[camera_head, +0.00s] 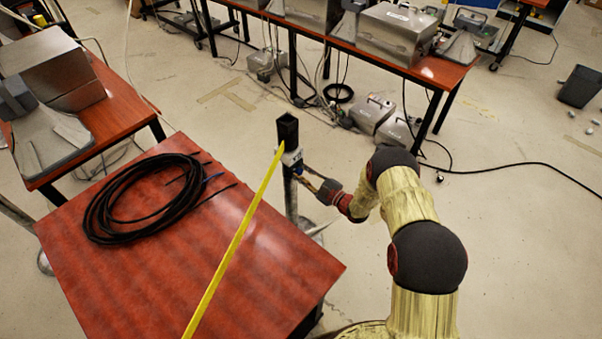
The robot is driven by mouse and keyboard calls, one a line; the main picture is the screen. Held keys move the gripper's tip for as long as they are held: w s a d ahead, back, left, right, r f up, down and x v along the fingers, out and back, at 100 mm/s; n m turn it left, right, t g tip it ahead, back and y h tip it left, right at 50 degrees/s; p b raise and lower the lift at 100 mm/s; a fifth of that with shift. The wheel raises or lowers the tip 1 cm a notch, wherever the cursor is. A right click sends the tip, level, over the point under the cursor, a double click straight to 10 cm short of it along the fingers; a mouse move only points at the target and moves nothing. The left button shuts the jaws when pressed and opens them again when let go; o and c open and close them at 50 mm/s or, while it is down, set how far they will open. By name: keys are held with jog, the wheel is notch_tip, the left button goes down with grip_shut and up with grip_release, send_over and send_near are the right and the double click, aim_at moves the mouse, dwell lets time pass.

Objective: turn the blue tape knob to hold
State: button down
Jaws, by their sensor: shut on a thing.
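A metal post (291,200) with a black top (287,130) stands just beyond the far right edge of the red table. A yellow tape (236,241) runs from the post's head (292,157) across the table toward the bottom of the picture. My arm reaches in from the right. My gripper (301,173) is at the post's head, just below where the tape comes out, and is shut on the small blue tape knob (297,169) there. The fingers hide most of the knob, and its setting is too small to read.
The red table (270,270) fills the lower left, with a coil of black cable (115,212) on it. A bench (440,70) with metal cases stands at the back. Grey boxes (372,115) and cables lie on the floor below. The floor to the right is mostly clear.

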jog(key=shift+f+m, duration=0.1)
jog(key=shift+m, duration=0.2)
jog(key=c, duration=1.6)
grip_release()
jog(key=shift+o, duration=0.2)
jog(key=v, duration=1.2)
